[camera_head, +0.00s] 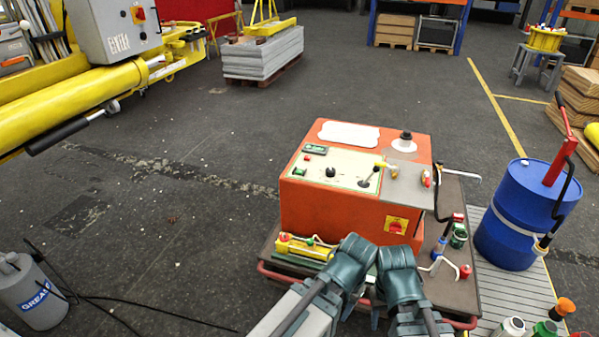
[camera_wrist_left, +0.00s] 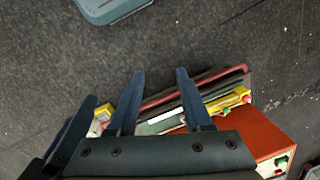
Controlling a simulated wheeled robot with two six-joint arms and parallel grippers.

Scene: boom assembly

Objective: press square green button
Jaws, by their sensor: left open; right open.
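The square green button (camera_head: 300,171) is a small green spot at the left edge of the pale panel (camera_head: 342,168) on the orange control box (camera_head: 345,213). A red button (camera_head: 308,158) is close behind it. In the left wrist view, the box (camera_wrist_left: 258,130) is at the lower right, with small green and red parts at the picture edge. My left gripper (camera_wrist_left: 160,73) is open and empty, away from the button, low beside the cart. My right gripper (camera_head: 402,275) is in front of the box; its fingertips are hidden in the head view. Neither gripper touches the button.
The box stands on a cart (camera_head: 464,285) with yellow tools and small bottles. A blue drum (camera_head: 520,225) with a red hand pump stands at right. A yellow boom (camera_head: 80,98) reaches in at upper left. A grey grease canister (camera_head: 35,295) is lower left. Floor left of the box is clear.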

